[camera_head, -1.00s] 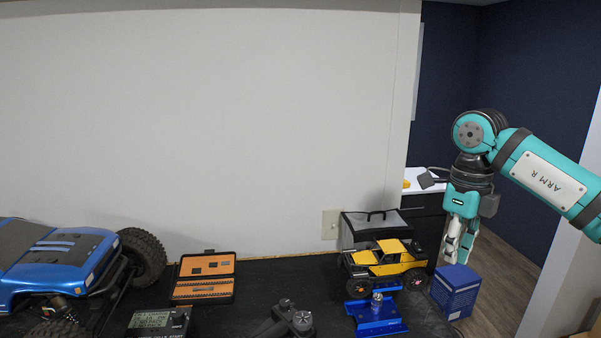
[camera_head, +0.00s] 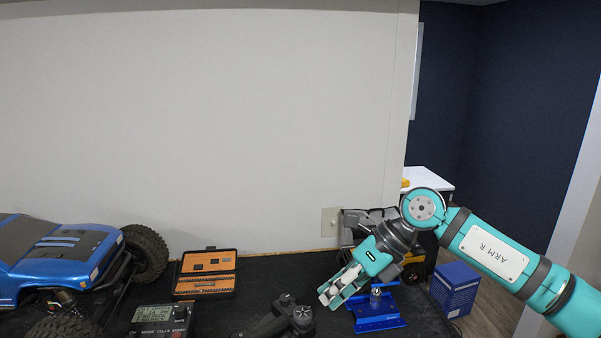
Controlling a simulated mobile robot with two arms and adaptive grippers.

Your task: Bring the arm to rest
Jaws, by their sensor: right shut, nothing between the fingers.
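My right gripper (camera_head: 338,286) is low over the right part of the dark table, tilted down and to the left. It is shut with nothing in it. Its fingertips are just left of a blue metal stand (camera_head: 378,322). My right arm (camera_head: 495,250), marked "ARM R", comes in from the right edge. The gripper and wrist hide most of the yellow crawler (camera_head: 414,273) behind them. My left gripper is not in view.
A large blue car (camera_head: 65,255) stands at the left. An open orange tool case (camera_head: 205,286), a digital meter (camera_head: 160,320) and a dark controller (camera_head: 290,318) lie on the table (camera_head: 245,315). A blue box (camera_head: 455,290) is at the right. A wall stands behind.

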